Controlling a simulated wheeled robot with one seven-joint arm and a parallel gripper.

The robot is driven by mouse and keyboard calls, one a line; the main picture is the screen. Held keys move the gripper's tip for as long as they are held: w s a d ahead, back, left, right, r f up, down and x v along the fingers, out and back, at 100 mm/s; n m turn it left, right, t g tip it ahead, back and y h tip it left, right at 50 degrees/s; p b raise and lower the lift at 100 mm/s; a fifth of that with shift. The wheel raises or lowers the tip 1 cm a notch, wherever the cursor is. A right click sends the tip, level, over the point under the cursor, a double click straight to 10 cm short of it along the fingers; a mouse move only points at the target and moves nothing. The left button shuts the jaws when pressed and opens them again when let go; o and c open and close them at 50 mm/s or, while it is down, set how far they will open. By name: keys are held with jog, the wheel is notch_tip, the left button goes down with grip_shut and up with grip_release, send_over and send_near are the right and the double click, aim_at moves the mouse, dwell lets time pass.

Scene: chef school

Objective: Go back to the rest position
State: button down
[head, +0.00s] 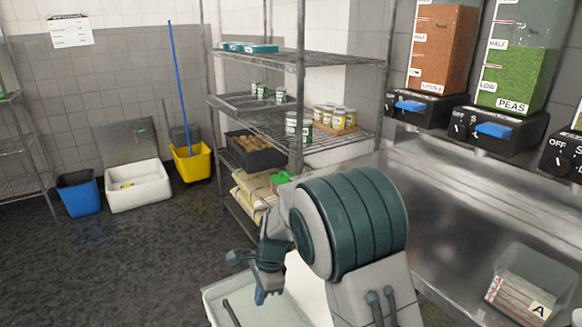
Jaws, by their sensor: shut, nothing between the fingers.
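My arm rises at the lower middle of the head view and bends over at a large grey and teal joint. My gripper (260,296) hangs on the left side of that joint, small and partly hidden by the arm's own links. Its fingers point down, shut and empty, over a pale tray (210,305) at the bottom edge. A dark bar shows inside the tray.
A steel counter (450,215) runs along the right, with a clear bin (550,275) and dispensers (440,50) above. A wire shelf (290,62) holds tins, jars and a dark crate (255,152). Dark floor (120,255) at left is open before several buckets.

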jog(key=s+d+r+n+t+p, duration=0.1)
jog(key=s+d+r+n+p, duration=0.15)
jog(key=d+r, duration=0.65)
jog(key=s+d+r+n+t+h+p, duration=0.2)
jog(key=s+d+r+n+p, duration=0.4)
jog(key=s+d+r+n, duration=0.4)
jog(key=s+d+r, duration=0.4)
jog(key=s+d, duration=0.1)
jog(key=s, duration=0.2)
jog(key=shift+d+t+h, duration=0.2)
jog(key=shift+t+h, duration=0.1)
jog(key=shift+t, duration=0.1)
jog(key=shift+r, duration=0.1)
